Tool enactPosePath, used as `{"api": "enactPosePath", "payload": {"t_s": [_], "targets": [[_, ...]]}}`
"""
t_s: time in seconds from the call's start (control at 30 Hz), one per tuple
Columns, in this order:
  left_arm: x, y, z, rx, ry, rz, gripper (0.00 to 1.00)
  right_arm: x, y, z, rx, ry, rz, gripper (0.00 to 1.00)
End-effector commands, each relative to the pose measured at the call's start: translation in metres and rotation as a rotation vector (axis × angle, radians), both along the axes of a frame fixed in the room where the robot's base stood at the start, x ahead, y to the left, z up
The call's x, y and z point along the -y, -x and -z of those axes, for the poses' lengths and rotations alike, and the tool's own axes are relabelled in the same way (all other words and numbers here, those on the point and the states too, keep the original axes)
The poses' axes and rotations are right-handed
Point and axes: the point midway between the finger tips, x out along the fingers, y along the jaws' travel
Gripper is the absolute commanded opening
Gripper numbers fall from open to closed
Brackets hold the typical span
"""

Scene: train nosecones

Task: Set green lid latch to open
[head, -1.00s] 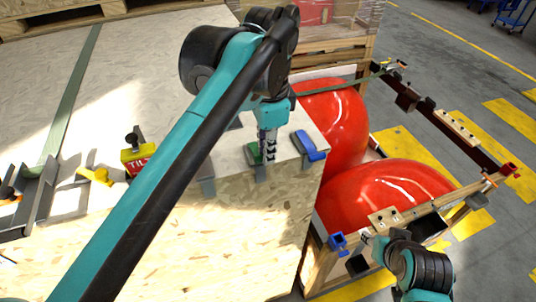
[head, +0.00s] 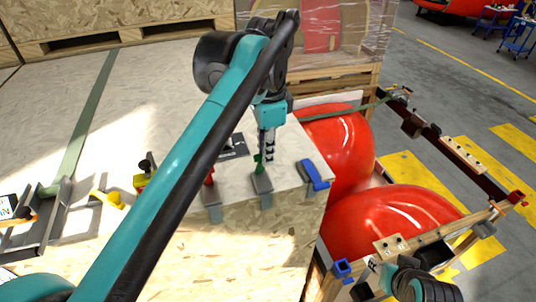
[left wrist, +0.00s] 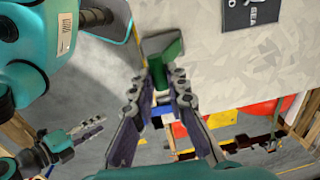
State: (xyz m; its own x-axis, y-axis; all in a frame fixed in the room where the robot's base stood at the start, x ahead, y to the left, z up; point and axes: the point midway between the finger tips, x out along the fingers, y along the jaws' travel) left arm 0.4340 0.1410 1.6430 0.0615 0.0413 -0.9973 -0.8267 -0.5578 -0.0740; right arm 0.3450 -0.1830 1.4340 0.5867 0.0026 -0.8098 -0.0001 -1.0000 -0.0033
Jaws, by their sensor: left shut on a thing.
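The green lid latch (head: 258,163) is on the front edge of the pale crate lid; its green part stands up from a grey bracket (head: 262,183). My left gripper (head: 267,152) points down at it from above. In the left wrist view the green latch (left wrist: 166,75) lies between the fingertips of my left gripper (left wrist: 162,82), which is shut on it. The fingers hide part of the latch. My right gripper (left wrist: 92,128) shows small in the left wrist view; its finger gap is unclear.
A red latch (head: 209,178) stands left of the green one, and a blue latch (head: 315,175) lies to its right on the lid corner. Red nosecones (head: 405,215) sit in a wooden frame at right. A green strap (head: 85,130) crosses the lid at left.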

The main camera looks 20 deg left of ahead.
Motion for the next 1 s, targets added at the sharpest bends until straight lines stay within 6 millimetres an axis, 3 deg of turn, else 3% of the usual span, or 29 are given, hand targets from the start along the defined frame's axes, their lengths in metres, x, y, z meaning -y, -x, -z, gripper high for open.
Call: {"api": "enactPosePath", "payload": {"t_s": [0.43, 0.47, 0.5, 0.53, 1.0], "targets": [[-0.0033, -0.0044, 0.0008, 0.009, -0.006, -0.003, 0.00, 0.0000, 0.0000, 0.0003, 0.000, 0.000, 0.000, 0.40], [-0.0034, -0.0045, 0.0008, 0.009, -0.006, -0.003, 0.22, 0.0000, 0.0001, 0.0002, 0.000, 0.000, 0.000, 0.40], [-0.0034, -0.0044, 0.0007, 0.009, -0.006, -0.003, 0.33, 0.0000, 0.0001, 0.0002, 0.000, 0.000, 0.000, 0.40], [-0.0032, -0.0043, 0.0006, 0.009, -0.006, -0.003, 0.36, 0.0000, 0.0001, 0.0002, 0.000, 0.000, 0.000, 0.40], [-0.0016, -0.0024, -0.0004, 0.004, -0.003, -0.001, 0.36, 0.0000, 0.0001, -0.0002, 0.000, 0.000, 0.000, 0.40]]}}
